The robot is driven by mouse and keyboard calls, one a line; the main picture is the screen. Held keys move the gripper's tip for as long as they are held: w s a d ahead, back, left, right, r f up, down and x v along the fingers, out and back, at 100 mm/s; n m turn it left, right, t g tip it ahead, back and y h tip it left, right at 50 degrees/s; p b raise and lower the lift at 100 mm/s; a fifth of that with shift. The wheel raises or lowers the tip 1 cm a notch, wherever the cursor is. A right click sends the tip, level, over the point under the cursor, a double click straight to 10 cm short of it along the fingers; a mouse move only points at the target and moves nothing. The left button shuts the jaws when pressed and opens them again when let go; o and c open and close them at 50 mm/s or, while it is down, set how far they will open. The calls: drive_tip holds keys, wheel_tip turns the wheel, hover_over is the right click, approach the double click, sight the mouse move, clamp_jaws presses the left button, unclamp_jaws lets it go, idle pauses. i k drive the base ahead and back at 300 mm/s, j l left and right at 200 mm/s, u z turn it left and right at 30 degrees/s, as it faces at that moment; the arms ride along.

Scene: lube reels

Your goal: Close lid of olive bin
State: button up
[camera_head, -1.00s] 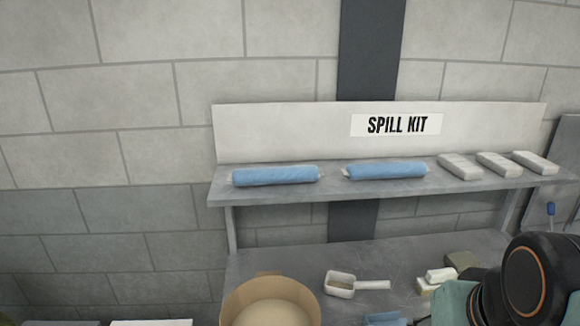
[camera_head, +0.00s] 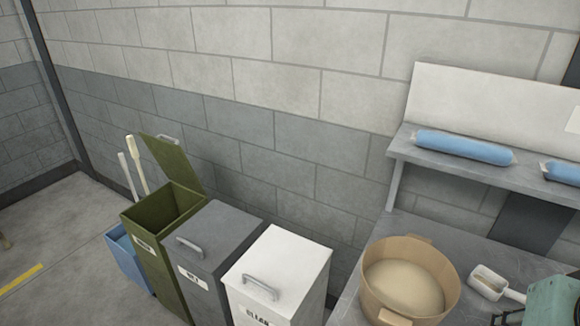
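The olive bin (camera_head: 160,252) stands on the floor at the left, in a row with two other bins. Its lid (camera_head: 172,163) is open, tilted up and back towards the wall, with a handle at its top edge. The bin's opening shows dark and I cannot see any contents. My gripper is not in view.
A grey bin (camera_head: 222,232) and a white bin (camera_head: 290,262), both with lids shut, stand right of the olive bin. A blue bucket (camera_head: 125,255) with upright handles is at its left. A bench holds a tan tub (camera_head: 385,312) and a scoop (camera_head: 488,283).

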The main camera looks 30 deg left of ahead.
sight(172, 158)
drive_tip(key=u, duration=2.2)
drive_tip(key=i+j+z, duration=0.3)
drive_tip(key=i+j, duration=0.75)
drive_tip(key=i, duration=0.3)
drive_tip(key=i+j+z, duration=0.3)
drive_tip(key=i+j, duration=0.95)
drive_tip(key=j, duration=0.1)
